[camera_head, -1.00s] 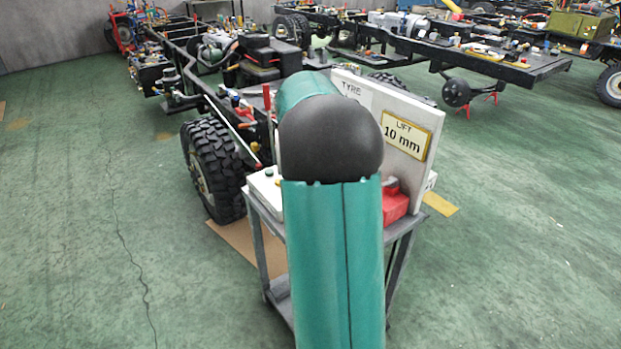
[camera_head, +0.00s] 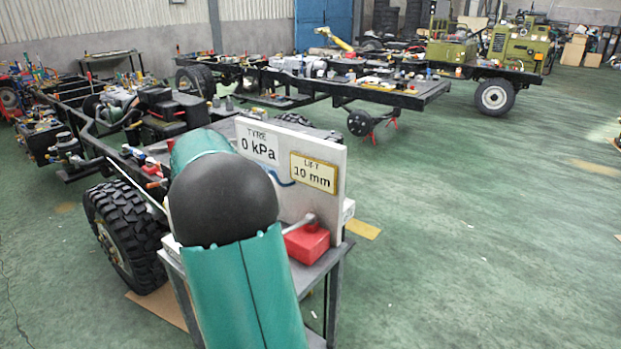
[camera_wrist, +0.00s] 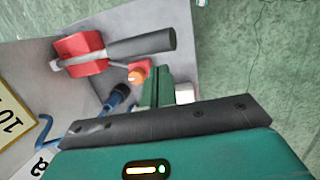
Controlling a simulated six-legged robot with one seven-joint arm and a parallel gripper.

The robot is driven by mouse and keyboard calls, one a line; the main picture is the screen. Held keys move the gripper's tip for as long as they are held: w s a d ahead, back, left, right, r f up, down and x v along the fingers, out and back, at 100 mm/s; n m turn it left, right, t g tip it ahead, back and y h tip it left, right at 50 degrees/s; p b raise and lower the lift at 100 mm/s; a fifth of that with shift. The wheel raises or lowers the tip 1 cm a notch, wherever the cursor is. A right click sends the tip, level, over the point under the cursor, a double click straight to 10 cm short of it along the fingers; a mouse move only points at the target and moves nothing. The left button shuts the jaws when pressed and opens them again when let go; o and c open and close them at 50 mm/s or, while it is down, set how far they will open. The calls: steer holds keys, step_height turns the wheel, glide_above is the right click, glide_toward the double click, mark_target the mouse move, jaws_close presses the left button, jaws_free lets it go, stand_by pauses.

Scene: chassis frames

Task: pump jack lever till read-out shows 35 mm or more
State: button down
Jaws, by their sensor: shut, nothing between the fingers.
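The lift read-out (camera_head: 314,172) on the upright white panel shows 10 mm. The red jack (camera_head: 307,242) sits on the grey cart, with a grey bar at its top, partly hidden by my arm. In the wrist view the red jack (camera_wrist: 82,55) is at the upper left, and its lever with a dark grip (camera_wrist: 142,46) points right. My gripper (camera_wrist: 156,86) is shut and empty, below the lever in that picture and apart from it. In the head view my gripper is hidden behind my teal arm.
The tyre read-out (camera_head: 258,145) shows 0 kPa. An orange knob (camera_wrist: 138,76) and a blue-and-black part (camera_wrist: 118,97) lie close to my fingers. A chassis wheel (camera_head: 125,237) stands left of the cart (camera_head: 330,275). Green floor at the right is open.

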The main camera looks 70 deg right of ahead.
steer(key=s+d+r+t+y, duration=0.3)
steer(key=s+d+r+t, duration=0.2)
steer(key=s+r, duration=0.3)
steer(key=v, duration=0.3)
steer(key=shift+r, duration=0.2)
steer(key=shift+d+f, duration=0.1)
steer(key=shift+f, duration=0.05)
steer(key=x, duration=1.3)
steer(key=shift+w+f, duration=0.15)
steer(key=shift+f, duration=0.15)
